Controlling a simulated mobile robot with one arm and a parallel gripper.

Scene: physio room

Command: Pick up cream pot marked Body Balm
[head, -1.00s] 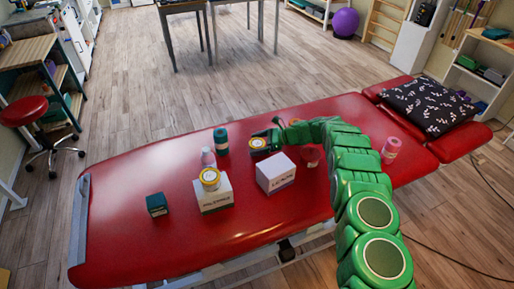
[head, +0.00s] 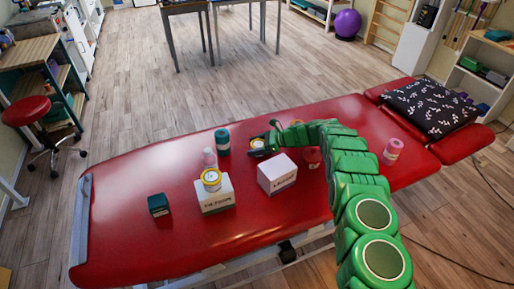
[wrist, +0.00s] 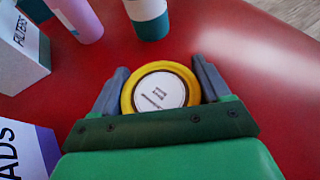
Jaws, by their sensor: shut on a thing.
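A low round pot with a yellow rim and a white lid label (wrist: 160,91) sits between the two grey fingers of my gripper (wrist: 160,72) in the wrist view. The fingers touch it on both sides, so my gripper is shut on it. The label's print is too small and turned to read. In the head view the same pot (head: 257,144) is at the far middle of the red table, low at the surface, partly covered by my gripper (head: 264,143).
The red treatment table (head: 130,230) bears a white box (head: 277,174), another white box (head: 215,199), a dark green box (head: 158,205), a teal-and-white bottle (head: 222,141), a pink bottle (head: 209,158) and a pink roll (head: 392,150). A dark patterned pillow (head: 432,106) lies right.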

